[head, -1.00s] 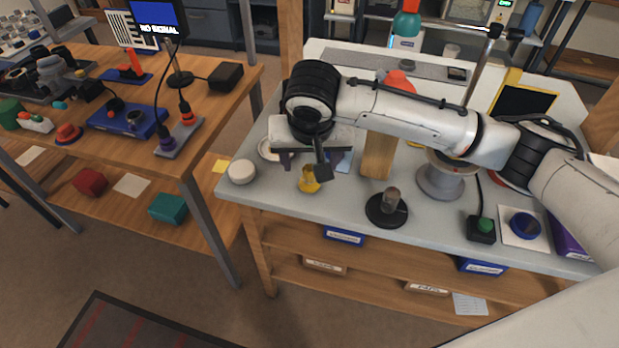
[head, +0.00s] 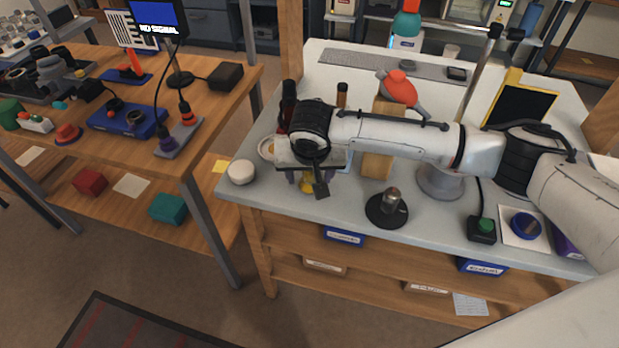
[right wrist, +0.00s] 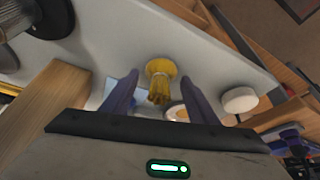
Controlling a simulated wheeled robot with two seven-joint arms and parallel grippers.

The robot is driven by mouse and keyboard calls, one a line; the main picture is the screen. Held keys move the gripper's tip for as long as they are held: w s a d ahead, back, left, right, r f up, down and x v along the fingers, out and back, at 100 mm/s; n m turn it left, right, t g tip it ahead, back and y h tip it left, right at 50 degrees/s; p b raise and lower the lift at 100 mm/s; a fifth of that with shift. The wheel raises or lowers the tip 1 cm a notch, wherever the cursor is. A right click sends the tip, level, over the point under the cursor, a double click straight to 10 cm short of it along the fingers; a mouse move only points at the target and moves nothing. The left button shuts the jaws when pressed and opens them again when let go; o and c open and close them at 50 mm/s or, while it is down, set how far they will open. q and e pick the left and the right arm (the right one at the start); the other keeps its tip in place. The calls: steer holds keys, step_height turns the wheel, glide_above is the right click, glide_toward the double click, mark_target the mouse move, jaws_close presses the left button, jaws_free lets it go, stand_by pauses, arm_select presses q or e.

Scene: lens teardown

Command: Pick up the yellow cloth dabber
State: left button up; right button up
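The yellow cloth dabber (head: 307,186) stands near the front left of the grey-topped bench, mostly hidden behind my right gripper in the head view. In the right wrist view the dabber (right wrist: 160,75) shows a round yellow end and a narrower bunched part, with no finger visibly touching it. My right gripper (head: 306,178) is directly above it, pointing down. In the right wrist view its two purple fingers (right wrist: 159,76) are spread apart, one on each side of the dabber. My left gripper is not in view.
A round white pot (head: 241,172) stands to the left near the bench edge. A wooden block (head: 377,165) and a black round-based stand (head: 386,211) are to the right. Dark bottles (head: 289,100) stand behind the gripper. The bench front edge is close.

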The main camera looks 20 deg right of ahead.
steer(key=c, duration=0.8)
step_height(320, 180, up, 10)
steer(key=shift+r, duration=0.1)
